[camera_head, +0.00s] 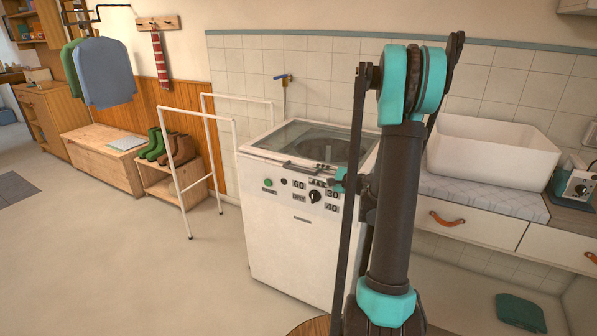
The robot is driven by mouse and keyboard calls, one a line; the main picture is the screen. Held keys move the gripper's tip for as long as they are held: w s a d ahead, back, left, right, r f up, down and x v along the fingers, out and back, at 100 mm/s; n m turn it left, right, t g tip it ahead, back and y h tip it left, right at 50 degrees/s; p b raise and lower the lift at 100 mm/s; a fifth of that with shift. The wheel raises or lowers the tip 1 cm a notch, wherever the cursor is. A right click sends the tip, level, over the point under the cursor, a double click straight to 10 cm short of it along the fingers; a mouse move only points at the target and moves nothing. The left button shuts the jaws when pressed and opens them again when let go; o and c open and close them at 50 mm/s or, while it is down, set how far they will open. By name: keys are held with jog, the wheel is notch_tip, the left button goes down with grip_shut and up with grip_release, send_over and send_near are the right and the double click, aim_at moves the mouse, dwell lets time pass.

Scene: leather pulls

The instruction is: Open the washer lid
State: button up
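The white washer (290,235) stands in the middle, with buttons, a dial and number labels on its front. Its lid (285,137) has a pale frame and a clear pane, lies flat on top and looks shut. The round drum opening shows through the pane. A dark handle (303,164) runs along the lid's front edge. My arm stands in front of the washer's right side and hides part of it. My gripper (338,181) seems to be the small teal and dark part by the washer's upper front edge, just right of the handle. Its fingers are too small and covered to read.
A white drying rack (237,150) stands close on the washer's left. A counter with drawers (470,222) and a large white tub (490,152) is on the right. A tap (284,78) is on the tiled wall behind. The floor at front left is clear.

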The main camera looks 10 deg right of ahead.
aim_at(302, 170)
jog(key=x, duration=1)
jog(key=shift+w+a+f, duration=0.15)
jog(key=shift+w+a, duration=0.05)
jog(key=shift+w, duration=0.05)
grip_shut()
